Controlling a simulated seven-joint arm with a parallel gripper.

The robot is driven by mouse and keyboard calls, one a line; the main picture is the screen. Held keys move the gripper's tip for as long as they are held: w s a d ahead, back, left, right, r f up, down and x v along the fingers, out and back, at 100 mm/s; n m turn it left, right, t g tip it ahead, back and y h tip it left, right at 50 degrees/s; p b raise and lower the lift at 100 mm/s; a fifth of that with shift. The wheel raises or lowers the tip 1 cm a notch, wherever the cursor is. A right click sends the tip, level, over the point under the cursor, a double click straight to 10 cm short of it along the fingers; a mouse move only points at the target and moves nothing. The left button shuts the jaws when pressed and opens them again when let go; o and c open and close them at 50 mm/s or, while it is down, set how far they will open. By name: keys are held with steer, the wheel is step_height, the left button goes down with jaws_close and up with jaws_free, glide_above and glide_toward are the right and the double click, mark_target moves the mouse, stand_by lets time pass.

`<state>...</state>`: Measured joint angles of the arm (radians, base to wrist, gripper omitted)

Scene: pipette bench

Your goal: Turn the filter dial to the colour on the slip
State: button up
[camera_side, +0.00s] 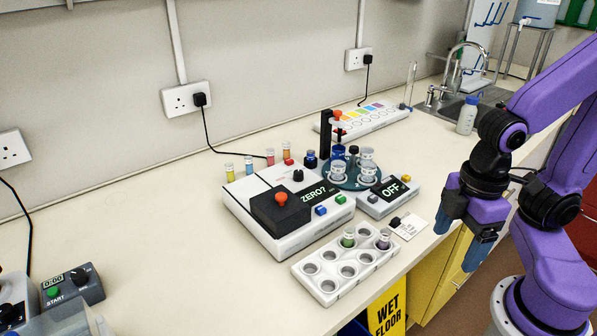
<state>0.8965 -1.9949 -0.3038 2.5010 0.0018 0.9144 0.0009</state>
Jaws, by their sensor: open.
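A white analyser box (290,235) with a "ZERO?" display stands mid-bench. A small black knob (298,176) on its back top appears to be the filter dial; its setting is too small to read. A white slip (409,227) lies near the bench's front edge, right of the cuvette rack; its writing and colour are not legible, and a small dark object sits at its left edge. My gripper (459,238) is open and empty, fingers pointing down, to the right of the slip and apart from it, near the front edge. It touches neither the dial nor the slip.
A white rack (312,290) with two filled cuvettes stands in front of the analyser. An "OFF" unit (388,198) with a round holder of beakers stands to its right. Coloured vials and a colour-strip panel (375,122) stand behind. The left-centre bench is clear.

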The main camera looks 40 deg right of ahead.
steer(key=w+a+r+m, duration=0.1)
steer(key=w+a, duration=0.1)
steer(key=w, duration=0.1)
steer(key=w+a+r+m, duration=0.1)
steer(key=w+a, duration=0.1)
steer(key=w, duration=0.1)
steer(key=w+a+r+m, duration=0.1)
steer(key=w+r, duration=0.1)
steer(key=w, duration=0.2)
steer(key=shift+a+m, duration=0.4)
steer(key=c, duration=0.4)
step_height(320, 180, up, 5)
steer(key=m, duration=1.4)
glide_above(299, 172)
steer(key=shift+h, duration=0.4)
step_height(299, 172, down, 16)
steer(key=shift+a+f, duration=0.1)
steer(key=shift+f, duration=0.15)
steer(key=shift+n, duration=0.3)
jaws_close()
